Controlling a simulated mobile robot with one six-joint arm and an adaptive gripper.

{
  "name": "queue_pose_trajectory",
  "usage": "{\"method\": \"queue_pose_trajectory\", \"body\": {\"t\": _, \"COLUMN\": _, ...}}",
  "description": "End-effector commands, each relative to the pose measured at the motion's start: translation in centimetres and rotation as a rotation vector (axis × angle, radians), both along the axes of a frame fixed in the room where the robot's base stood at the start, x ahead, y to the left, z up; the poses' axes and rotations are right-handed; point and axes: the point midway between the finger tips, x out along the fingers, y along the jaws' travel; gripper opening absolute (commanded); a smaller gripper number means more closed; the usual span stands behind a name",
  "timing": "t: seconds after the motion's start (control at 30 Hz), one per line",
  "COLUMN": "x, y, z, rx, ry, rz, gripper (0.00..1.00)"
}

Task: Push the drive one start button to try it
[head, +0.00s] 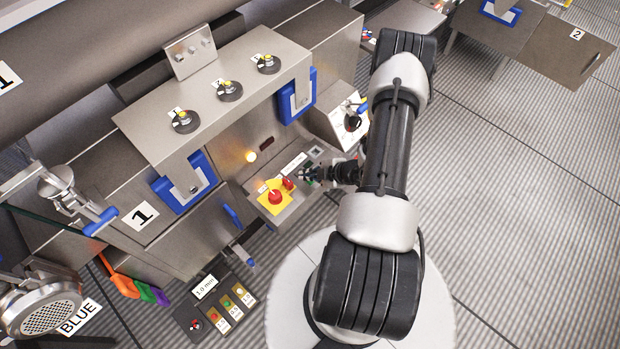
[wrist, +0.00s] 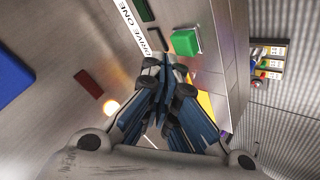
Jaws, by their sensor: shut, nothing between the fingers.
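The green start button (wrist: 187,41) shows in the wrist view as a raised green block beside the white DRIVE ONE label (wrist: 132,25). My gripper (wrist: 172,75) is shut and empty, its fingertips just below the green button in that picture. A gap shows between them; how far the tips are from the panel is unclear. In the head view my gripper (head: 311,174) is at the right part of the small control panel, right of a red button (head: 288,183). The green button is mostly hidden there by the fingers.
A red mushroom button (head: 275,197) on a yellow plate stands on the same panel, left of my gripper. A lit lamp (head: 251,156) is on the steel wall behind. A white box with a black knob (head: 352,122) stands beyond the panel. Open floor lies to the right.

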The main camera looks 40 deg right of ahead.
Motion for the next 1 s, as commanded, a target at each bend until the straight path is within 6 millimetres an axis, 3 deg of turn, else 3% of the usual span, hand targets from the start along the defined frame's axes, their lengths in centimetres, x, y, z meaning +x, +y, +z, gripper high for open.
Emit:
{"method": "queue_pose_trajectory", "body": {"t": 0.17, "x": 0.0, "y": 0.0, "z": 0.7, "rx": 0.0, "ry": 0.0, "rz": 0.0, "gripper": 0.0}}
{"method": "queue_pose_trajectory", "body": {"t": 0.6, "x": 0.0, "y": 0.0, "z": 5.0, "rx": -0.001, "ry": 0.0, "rz": 0.001, "gripper": 0.0}}
{"method": "queue_pose_trajectory", "body": {"t": 1.0, "x": 0.0, "y": 0.0, "z": 5.0, "rx": 0.0, "ry": 0.0, "rz": 0.0, "gripper": 0.0}}
